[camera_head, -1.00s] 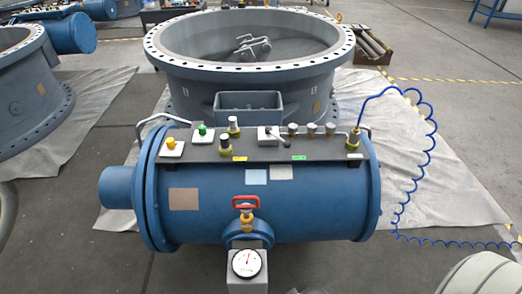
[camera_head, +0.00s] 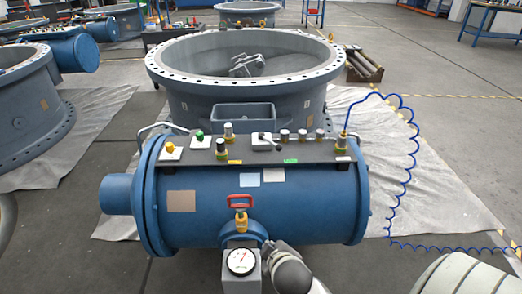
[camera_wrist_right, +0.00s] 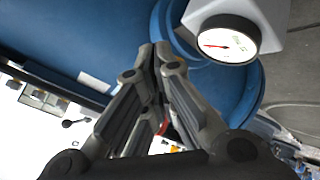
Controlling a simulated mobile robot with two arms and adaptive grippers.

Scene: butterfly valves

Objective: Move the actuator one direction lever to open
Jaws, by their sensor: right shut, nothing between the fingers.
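The blue cylindrical actuator (camera_head: 215,200) lies across the front of the head view, with a dark panel on top. The direction lever (camera_head: 272,140) is a small dark handle on a white block on this panel, its handle pointing right and toward me. A yellow label (camera_head: 235,161) and a green label (camera_head: 291,161) sit at the panel's front edge, left and right of it. In the right wrist view a dark-knobbed lever (camera_wrist_right: 75,123) shows at the left, apart from my fingers. My right gripper (camera_wrist_right: 157,55) is shut and empty, in front of the blue body. My left gripper is out of view.
A round gauge (camera_head: 240,261) stands at the front, also large in the right wrist view (camera_wrist_right: 228,40). A red-handled valve (camera_head: 241,202) rises above it. Knobs and fittings flank the lever. A coiled blue hose (camera_head: 412,150) hangs at the right. A large flanged ring (camera_head: 180,88) stands behind.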

